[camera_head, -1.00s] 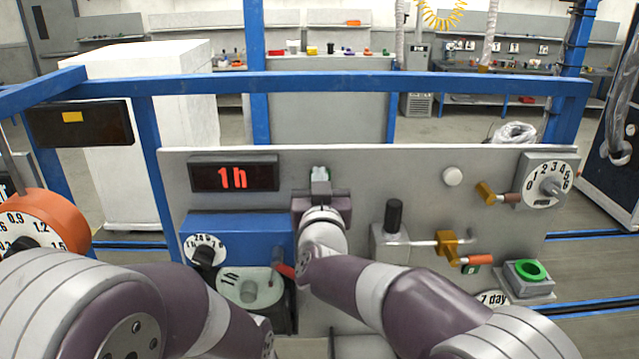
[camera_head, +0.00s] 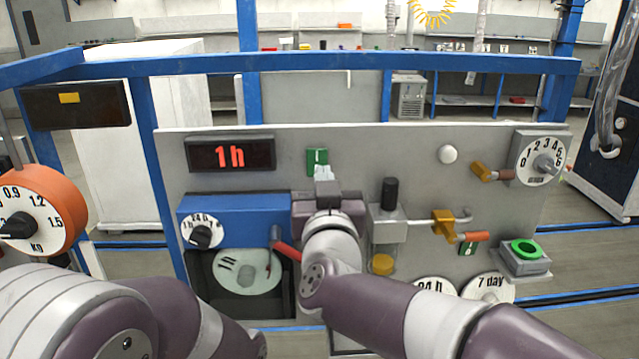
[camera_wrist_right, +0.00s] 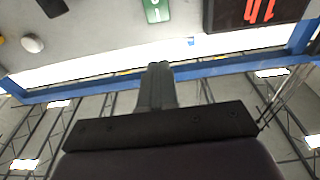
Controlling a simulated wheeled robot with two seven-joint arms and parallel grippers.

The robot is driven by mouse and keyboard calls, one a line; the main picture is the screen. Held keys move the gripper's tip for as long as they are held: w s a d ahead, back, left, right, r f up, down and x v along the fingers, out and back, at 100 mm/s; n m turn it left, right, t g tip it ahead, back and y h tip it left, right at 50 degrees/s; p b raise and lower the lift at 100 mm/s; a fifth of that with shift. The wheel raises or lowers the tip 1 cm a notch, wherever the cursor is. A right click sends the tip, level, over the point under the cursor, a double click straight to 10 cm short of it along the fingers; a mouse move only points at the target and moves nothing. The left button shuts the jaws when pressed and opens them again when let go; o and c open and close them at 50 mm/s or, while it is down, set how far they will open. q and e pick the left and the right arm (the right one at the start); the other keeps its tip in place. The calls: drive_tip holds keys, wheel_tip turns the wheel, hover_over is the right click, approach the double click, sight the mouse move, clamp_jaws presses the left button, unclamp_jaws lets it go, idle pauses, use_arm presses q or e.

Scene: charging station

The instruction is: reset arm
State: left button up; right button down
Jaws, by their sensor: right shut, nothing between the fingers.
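My right gripper (camera_head: 325,182) is shut and empty in front of the grey panel (camera_head: 400,150), just below a small green plate (camera_head: 317,160). In the right wrist view its closed fingers (camera_wrist_right: 158,85) point up at the panel, and the green plate (camera_wrist_right: 156,8) shows beyond them. No contact with the panel can be made out. My left arm (camera_head: 130,310) comes in at the lower left, but its gripper is out of the picture.
An orange scale (camera_head: 45,210) stands at left. A blue rail (camera_head: 300,80) crosses behind.

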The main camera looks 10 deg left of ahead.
drive_tip(key=s+r, duration=0.1)
drive_tip(key=s, duration=0.3)
drive_tip(key=s+d+f+n+g+y+b, duration=0.1)
drive_tip(key=s+f+g, duration=0.3)
drive_tip(key=f, duration=0.7)
drive_tip(key=s+f+n+g+b, duration=0.1)
drive_tip(key=f+n+g, duration=0.1)
drive_tip(key=f+g, duration=0.6)
use_arm(q)
drive_tip(key=f+b, duration=0.1)
drive_tip(key=f, duration=0.1)
drive_tip(key=s+f+b, duration=0.1)
drive_tip(key=f+b, duration=0.1)
drive_tip(key=f, duration=0.1)
drive_tip(key=shift+s+f, duration=0.1)
drive_tip(key=shift+f, duration=0.15)
use_arm(e)
drive_tip(key=s+d+f+m+g+h, duration=0.1)
drive_tip(key=s+d+f+m+h, duration=0.1)
drive_tip(key=s+d+f, duration=0.2)
drive_tip(key=s+d+f+m+g+h, duration=0.2)
drive_tip(key=s+d+f, duration=0.2)
drive_tip(key=d+f, duration=0.6)
drive_tip(key=s+d+f+m+g+h, duration=0.2)
drive_tip(key=s+d+f, duration=0.2)
drive_tip(key=d, duration=1.1)
wheel_tip(320, 180, down, 3)
drive_tip(key=shift+s+d, duration=0.2)
drive_tip(key=shift+s, duration=0.05)
